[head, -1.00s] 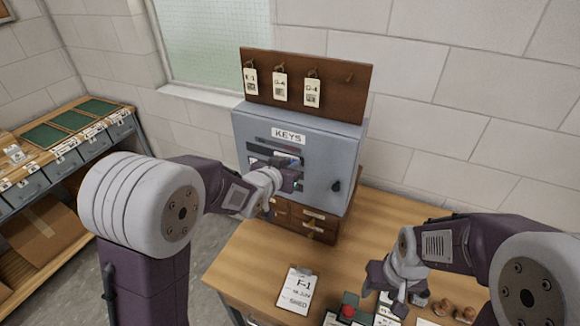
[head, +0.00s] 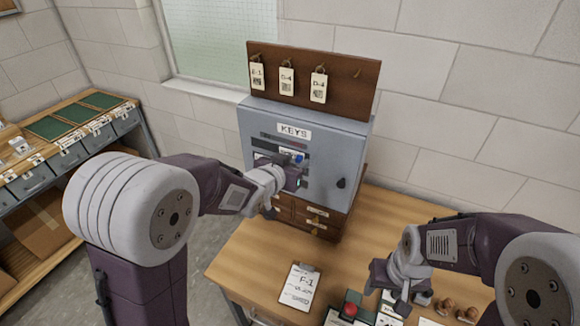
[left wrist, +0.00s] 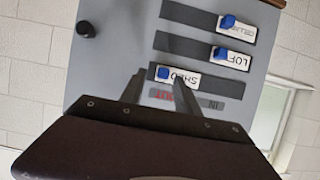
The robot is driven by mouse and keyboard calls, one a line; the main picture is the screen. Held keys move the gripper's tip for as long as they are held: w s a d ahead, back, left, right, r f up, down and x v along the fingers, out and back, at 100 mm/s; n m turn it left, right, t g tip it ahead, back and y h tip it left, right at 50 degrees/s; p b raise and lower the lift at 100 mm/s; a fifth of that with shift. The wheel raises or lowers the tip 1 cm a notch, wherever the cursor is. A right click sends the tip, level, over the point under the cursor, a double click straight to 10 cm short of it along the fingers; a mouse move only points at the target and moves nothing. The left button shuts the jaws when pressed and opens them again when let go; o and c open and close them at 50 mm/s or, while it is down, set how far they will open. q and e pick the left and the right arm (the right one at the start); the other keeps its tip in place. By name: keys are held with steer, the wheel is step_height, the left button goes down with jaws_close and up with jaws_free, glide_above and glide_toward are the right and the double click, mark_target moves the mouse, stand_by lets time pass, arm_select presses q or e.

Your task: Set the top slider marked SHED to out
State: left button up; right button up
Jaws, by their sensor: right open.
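The grey key cabinet (head: 320,170) stands on the bench. In the left wrist view, which is upside down, its face (left wrist: 115,50) carries three sliders. The SHED slider (left wrist: 180,78) sits at the left end of its slot, by the red OUT mark (left wrist: 172,97). LOFT (left wrist: 232,60) and CELLAR (left wrist: 237,30) sit at the right ends of theirs. My left gripper (left wrist: 150,88) is open at the SHED slider, its fingers apart beside the blue knob; contact cannot be told. In the head view it (head: 294,172) hides part of the panel. My right gripper (head: 392,292) is open over the bench.
A brown board (head: 335,85) with hanging tags stands behind the cabinet. A clipboard (head: 300,288) lies on the bench (head: 255,255), with a red button (head: 349,310) and stamps (head: 455,309) near the right gripper. Shelves of drawers (head: 75,150) stand at the left.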

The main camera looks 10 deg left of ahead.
arm_select(q)
steer(key=v, duration=0.7)
steer(key=shift+s, duration=0.3)
steer(key=shift+a, duration=0.1)
steer(key=s+a+f+n+g+y, duration=0.45)
steer(key=a+f, duration=0.35)
steer(key=f, duration=0.3)
steer(key=s+f+g, duration=0.3)
steer(key=s, duration=0.4)
steer(key=s+a+f+g, duration=0.1)
steer(key=s+f+g, duration=0.3)
steer(key=s, duration=0.3)
steer(key=shift+s+f, duration=0.15)
steer(key=shift+f, duration=0.1)
